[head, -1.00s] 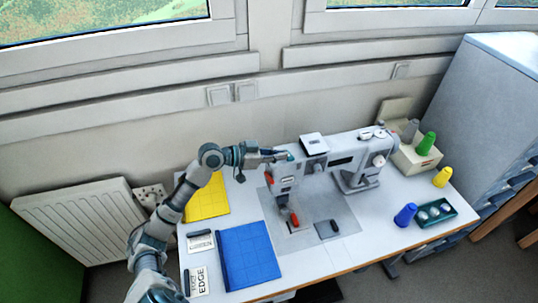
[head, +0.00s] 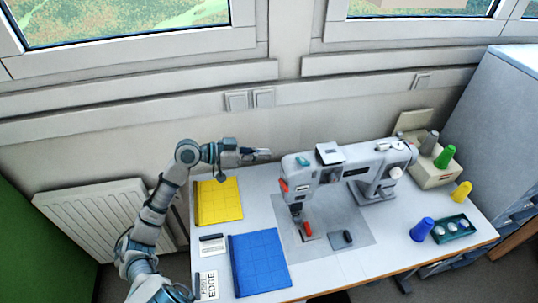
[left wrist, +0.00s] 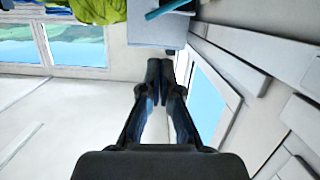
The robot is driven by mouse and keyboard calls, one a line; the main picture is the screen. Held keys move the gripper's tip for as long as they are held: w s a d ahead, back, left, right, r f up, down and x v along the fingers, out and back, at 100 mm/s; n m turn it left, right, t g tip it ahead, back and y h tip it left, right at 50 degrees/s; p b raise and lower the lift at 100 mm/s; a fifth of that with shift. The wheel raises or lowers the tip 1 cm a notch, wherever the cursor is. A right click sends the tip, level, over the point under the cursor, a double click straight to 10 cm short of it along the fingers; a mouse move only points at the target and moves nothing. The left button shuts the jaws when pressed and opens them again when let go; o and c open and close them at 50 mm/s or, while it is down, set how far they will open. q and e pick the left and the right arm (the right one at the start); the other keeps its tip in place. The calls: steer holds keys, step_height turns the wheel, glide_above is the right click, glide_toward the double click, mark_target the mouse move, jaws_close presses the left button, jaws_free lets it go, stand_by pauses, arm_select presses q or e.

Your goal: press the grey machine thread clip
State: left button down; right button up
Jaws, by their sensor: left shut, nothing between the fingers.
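The grey sewing machine (head: 368,165) stands on the white table. A small teal piece (head: 302,161) sits on top of its head end, at the left; it may be the thread clip, but it is too small to be sure. My left gripper (head: 266,153) is shut and empty, to the left of the machine head and apart from it, at about the height of its top. In the left wrist view its two dark fingers (left wrist: 160,82) are together with nothing between them. My right gripper is not in view.
Thread cones, including a blue one (head: 422,229), and a teal tray (head: 470,226) are at the right. The wall with windows is behind the table.

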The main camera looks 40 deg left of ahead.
arm_select(q)
steer(key=shift+d, duration=0.2)
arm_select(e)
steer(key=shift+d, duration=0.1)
arm_select(q)
steer(key=w+a+f+m+t+y+p, duration=0.1)
steer(key=w+a+f+t+y+p, duration=0.2)
steer(key=w+a+y, duration=0.4)
steer(key=m+t+h+p, duration=0.3)
steer(key=m+h, duration=0.5)
steer(key=m, duration=2)
glide_toward(303, 161)
steer(key=s, duration=0.1)
steer(key=s+f, duration=0.2)
steer(key=shift+d, duration=0.25)
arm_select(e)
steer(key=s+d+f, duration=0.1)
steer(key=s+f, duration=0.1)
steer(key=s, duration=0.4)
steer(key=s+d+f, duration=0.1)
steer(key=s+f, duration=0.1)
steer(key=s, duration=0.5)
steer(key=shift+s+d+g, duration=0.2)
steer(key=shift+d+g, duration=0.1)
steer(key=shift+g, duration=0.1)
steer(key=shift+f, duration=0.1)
